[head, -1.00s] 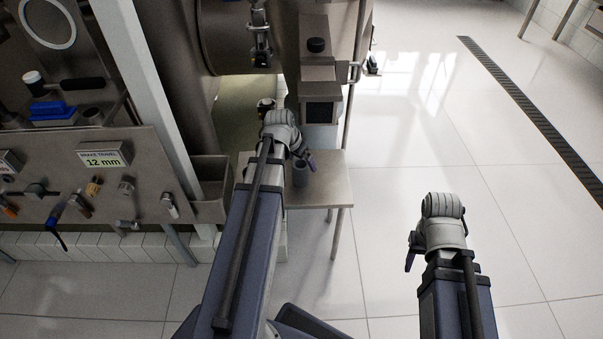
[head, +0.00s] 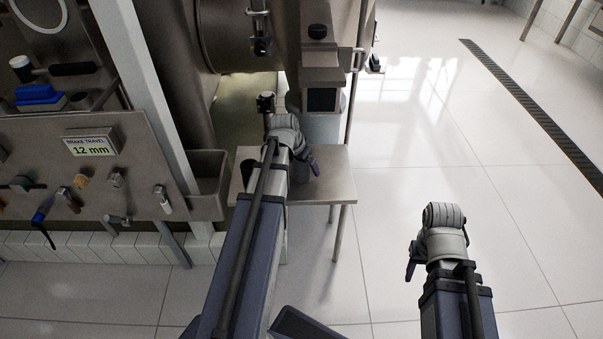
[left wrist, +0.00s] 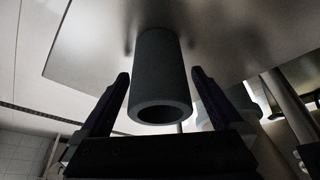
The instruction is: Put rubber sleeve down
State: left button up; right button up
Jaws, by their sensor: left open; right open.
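The rubber sleeve (left wrist: 160,75) is a dark grey hollow cylinder. In the left wrist view it stands with its far end against the flat steel table top (left wrist: 110,40). Its open end faces the camera. My left gripper (head: 310,167) is open, with one finger on each side of the sleeve and visible gaps between. In the head view the sleeve (head: 302,174) is partly hidden by my left gripper, on the small steel table (head: 328,185). My right gripper (head: 412,264) is over the floor at the right, away from the table; its fingers are mostly hidden.
A second dark cylindrical shape (head: 247,169) shows left of my left arm. The steel machine (head: 322,75) rises behind the table. A tool panel (head: 90,185) with a "12 mm" sign and a steel bin (head: 208,190) stand at left. The tiled floor at right is clear.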

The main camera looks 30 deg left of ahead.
pick_arm(q)
jog(key=c, duration=1.5)
